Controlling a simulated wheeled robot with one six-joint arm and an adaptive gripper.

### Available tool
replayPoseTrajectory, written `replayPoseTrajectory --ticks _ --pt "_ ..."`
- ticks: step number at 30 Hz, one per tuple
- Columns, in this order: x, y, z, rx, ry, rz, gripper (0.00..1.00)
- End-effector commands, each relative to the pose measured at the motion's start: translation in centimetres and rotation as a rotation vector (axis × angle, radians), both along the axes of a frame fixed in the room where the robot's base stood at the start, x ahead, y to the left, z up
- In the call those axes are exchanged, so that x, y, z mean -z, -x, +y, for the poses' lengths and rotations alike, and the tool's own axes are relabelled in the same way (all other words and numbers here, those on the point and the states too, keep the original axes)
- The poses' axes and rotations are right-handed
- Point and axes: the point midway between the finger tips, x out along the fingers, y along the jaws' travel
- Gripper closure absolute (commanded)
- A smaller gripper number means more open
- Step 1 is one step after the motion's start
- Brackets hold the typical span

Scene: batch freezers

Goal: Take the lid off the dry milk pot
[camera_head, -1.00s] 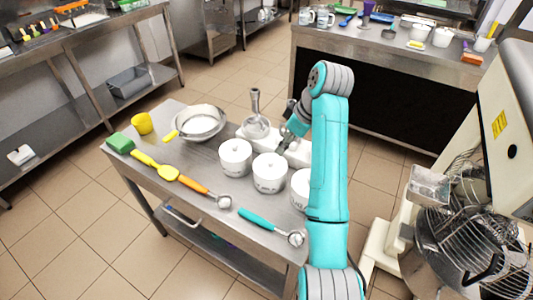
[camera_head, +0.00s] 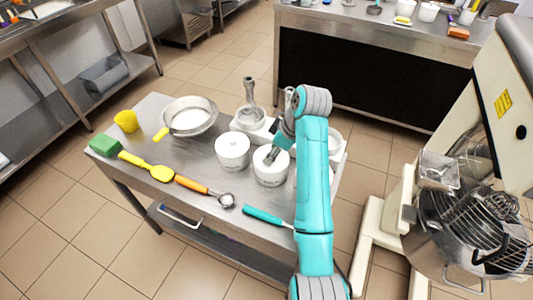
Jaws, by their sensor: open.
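White lidded pots stand in a row on the steel table (camera_head: 120,172). The middle pot (camera_head: 270,178) has dark lettering too small to read, so I cannot tell which pot holds dry milk. My gripper (camera_head: 268,159) points down at the top of the middle pot, its fingers open around or just above the lid's centre; contact is unclear. My arm hides most of the third pot's place to the right.
A metal utensil (camera_head: 249,105) stands behind. A mixer (camera_head: 470,220) is at right.

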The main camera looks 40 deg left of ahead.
Motion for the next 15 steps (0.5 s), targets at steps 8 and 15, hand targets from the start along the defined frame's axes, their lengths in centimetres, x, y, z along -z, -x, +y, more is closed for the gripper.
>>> replayPoseTrajectory --ticks 8,15 --pt "0.17 0.02 -0.03 -0.001 -0.001 -0.001 0.57" --pt "0.17 0.04 -0.03 -0.001 -0.001 -0.001 0.93"
